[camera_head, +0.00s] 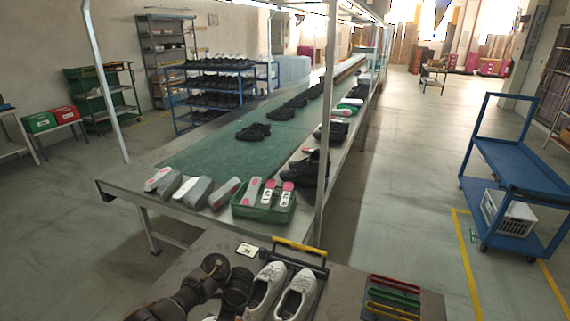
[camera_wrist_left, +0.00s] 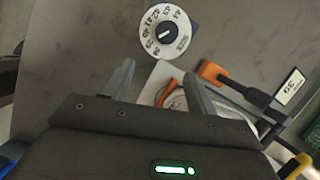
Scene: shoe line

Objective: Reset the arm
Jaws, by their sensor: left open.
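My left arm reaches in from the bottom left of the head view, over the near grey table (camera_head: 215,245). In the left wrist view my left gripper (camera_wrist_left: 158,70) has its two grey fingers apart. A pale object with an orange part (camera_wrist_left: 166,92) shows behind and between the fingers; I cannot tell whether it touches them. A white round dial with size numbers and a black knob (camera_wrist_left: 166,34) lies beyond the fingertips. My right gripper is not in view.
A pair of white shoes (camera_head: 280,291) stands beside my arm, near a yellow-handled frame (camera_head: 300,246). Red, green and yellow strips (camera_head: 394,293) lie right. Behind is a conveyor with a green belt (camera_head: 215,152) and a green crate (camera_head: 264,212). A blue cart (camera_head: 520,165) stands right.

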